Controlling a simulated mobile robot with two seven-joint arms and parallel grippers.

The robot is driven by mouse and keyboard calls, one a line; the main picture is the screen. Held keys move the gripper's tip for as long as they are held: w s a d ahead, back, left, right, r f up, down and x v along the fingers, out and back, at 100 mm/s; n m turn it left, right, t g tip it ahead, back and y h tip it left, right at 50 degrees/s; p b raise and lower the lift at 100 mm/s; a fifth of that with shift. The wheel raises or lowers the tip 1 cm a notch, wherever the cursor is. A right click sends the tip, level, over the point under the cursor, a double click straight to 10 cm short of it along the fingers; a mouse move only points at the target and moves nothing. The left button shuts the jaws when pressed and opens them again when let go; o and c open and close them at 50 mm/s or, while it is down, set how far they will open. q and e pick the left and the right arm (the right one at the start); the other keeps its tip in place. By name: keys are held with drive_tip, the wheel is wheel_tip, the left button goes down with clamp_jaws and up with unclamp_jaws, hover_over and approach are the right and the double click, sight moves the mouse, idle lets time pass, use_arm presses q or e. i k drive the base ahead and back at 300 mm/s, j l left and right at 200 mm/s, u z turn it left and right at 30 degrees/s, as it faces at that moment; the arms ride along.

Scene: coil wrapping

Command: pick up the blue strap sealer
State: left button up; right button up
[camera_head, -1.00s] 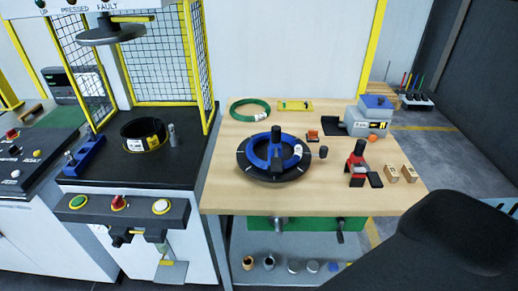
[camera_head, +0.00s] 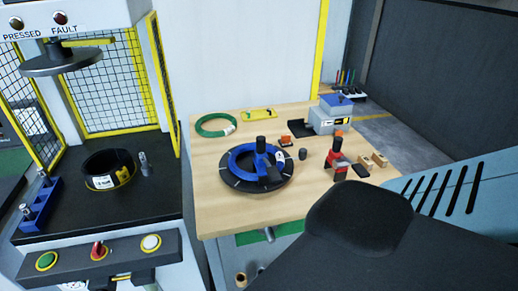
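A blue tool with an upright black knob and a dark foot (camera_head: 262,160), which looks like the blue strap sealer, stands at the blue coil (camera_head: 236,157) on the round black turntable (camera_head: 222,178). Blue on blue makes its outline hard to separate from the coil. A red tool of similar shape (camera_head: 338,165) stands to its right on the table. Neither of my grippers is in view. A large dark part, probably of my arm, covers the lower right.
The wooden table (camera_head: 225,215) also bears a green coil (camera_head: 214,125), a yellow tray (camera_head: 259,114), a grey box with a blue top (camera_head: 330,115) and small wooden blocks (camera_head: 372,160). A caged press with a black coil (camera_head: 107,170) stands left. The table's front left is bare.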

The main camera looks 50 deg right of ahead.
sight(259, 166)
drive_tip(key=z, duration=1.15)
